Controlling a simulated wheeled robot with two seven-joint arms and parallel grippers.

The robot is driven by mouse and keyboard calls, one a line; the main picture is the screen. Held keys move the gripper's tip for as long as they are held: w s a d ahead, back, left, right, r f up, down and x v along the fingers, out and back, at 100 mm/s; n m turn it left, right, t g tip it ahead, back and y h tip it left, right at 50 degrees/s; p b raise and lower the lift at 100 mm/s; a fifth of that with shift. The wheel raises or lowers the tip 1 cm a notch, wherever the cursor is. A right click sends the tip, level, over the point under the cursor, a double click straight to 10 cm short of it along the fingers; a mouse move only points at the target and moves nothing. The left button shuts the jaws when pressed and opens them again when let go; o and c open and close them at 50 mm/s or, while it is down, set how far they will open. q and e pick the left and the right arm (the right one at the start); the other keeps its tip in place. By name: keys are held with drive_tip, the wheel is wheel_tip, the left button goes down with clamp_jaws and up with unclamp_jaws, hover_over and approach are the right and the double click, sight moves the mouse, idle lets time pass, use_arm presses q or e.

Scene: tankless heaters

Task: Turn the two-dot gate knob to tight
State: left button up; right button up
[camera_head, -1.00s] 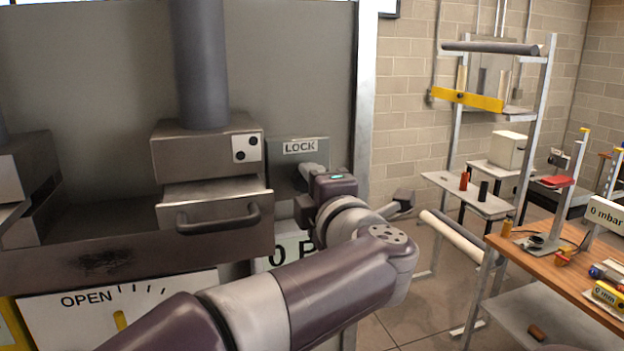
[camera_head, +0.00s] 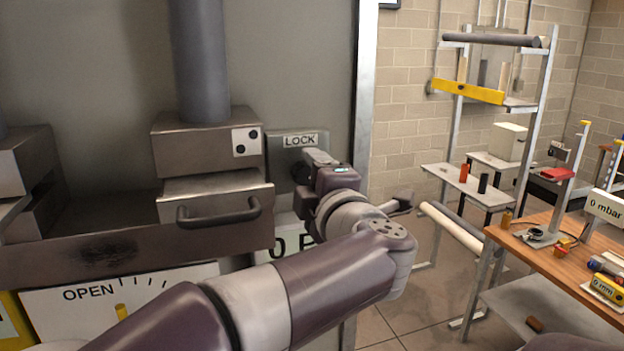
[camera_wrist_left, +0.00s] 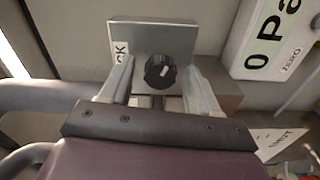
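The two-dot gate is a grey metal box (camera_head: 205,150) with a white two-dot tag (camera_head: 245,142) and a drawer-like handle below. To its right is a grey plate labelled LOCK (camera_head: 300,140). In the left wrist view the plate (camera_wrist_left: 125,32) carries a round black knob (camera_wrist_left: 155,76) with a white pointer mark. My left gripper (camera_head: 318,158) is in front of the plate. In the wrist view its open fingers (camera_wrist_left: 160,85) are on either side of the knob, with gaps showing; whether they reach around it in depth is unclear. No "tight" marking is readable. My right gripper is out of view.
A "0 Pa" display (camera_wrist_left: 268,40) is beside the plate. An OPEN dial (camera_head: 110,300) is below the gate. On the right are a wooden workbench (camera_head: 545,250) with instruments and a metal rack (camera_head: 545,90). Open floor lies between.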

use_arm(q)
drive_tip(key=b+v, duration=0.6)
drive_tip(key=v, duration=0.6)
drive_tip(key=shift+s, duration=0.3)
drive_tip(key=shift+w, duration=0.1)
